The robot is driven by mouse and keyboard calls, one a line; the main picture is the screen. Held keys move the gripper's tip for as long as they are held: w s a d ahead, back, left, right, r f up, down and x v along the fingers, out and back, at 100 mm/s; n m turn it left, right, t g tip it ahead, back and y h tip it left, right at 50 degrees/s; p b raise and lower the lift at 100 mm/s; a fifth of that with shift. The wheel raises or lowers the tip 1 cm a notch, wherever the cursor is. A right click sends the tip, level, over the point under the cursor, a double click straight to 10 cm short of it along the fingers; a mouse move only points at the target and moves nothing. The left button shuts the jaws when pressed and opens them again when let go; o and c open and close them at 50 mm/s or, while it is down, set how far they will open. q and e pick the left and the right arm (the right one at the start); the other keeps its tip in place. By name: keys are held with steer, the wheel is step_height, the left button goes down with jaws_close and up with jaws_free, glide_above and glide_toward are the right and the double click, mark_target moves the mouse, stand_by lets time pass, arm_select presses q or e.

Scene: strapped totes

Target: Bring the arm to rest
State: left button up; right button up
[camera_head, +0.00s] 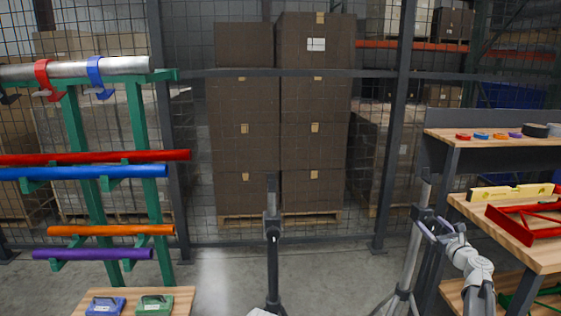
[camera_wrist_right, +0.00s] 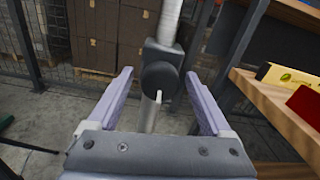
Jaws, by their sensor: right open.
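My right arm comes in at the lower right of the head view. Its right gripper (camera_head: 430,217) is open, with pale purple fingers pointing away from me, close to a grey upright stand (camera_head: 416,252). In the right wrist view the right gripper (camera_wrist_right: 158,76) has its two fingers wide apart. The stand's pole and dark round clamp knob (camera_wrist_right: 161,78) show between and beyond the fingers; I cannot tell whether they touch. Nothing is seen gripped. My left gripper is not in view.
A wooden workbench (camera_head: 508,222) at right bears a red frame (camera_head: 528,222) and a yellow level (camera_head: 508,192). A dark post (camera_head: 273,262) stands in the middle. A green rack (camera_head: 143,150) with coloured tubes is at left. Stacked brown boxes (camera_head: 243,142) stand behind mesh.

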steer(key=shift+s, duration=0.15)
steer(key=s, duration=0.8)
steer(key=w, duration=0.8)
steer(key=shift+w, duration=0.35)
steer(key=shift+s+n, duration=0.2)
steer(key=shift+n, duration=1.3)
steer(key=n, duration=0.7)
steer(key=shift+n, duration=0.4)
steer(key=n, duration=0.5)
steer(key=shift+n, duration=0.4)
steer(key=n, duration=0.5)
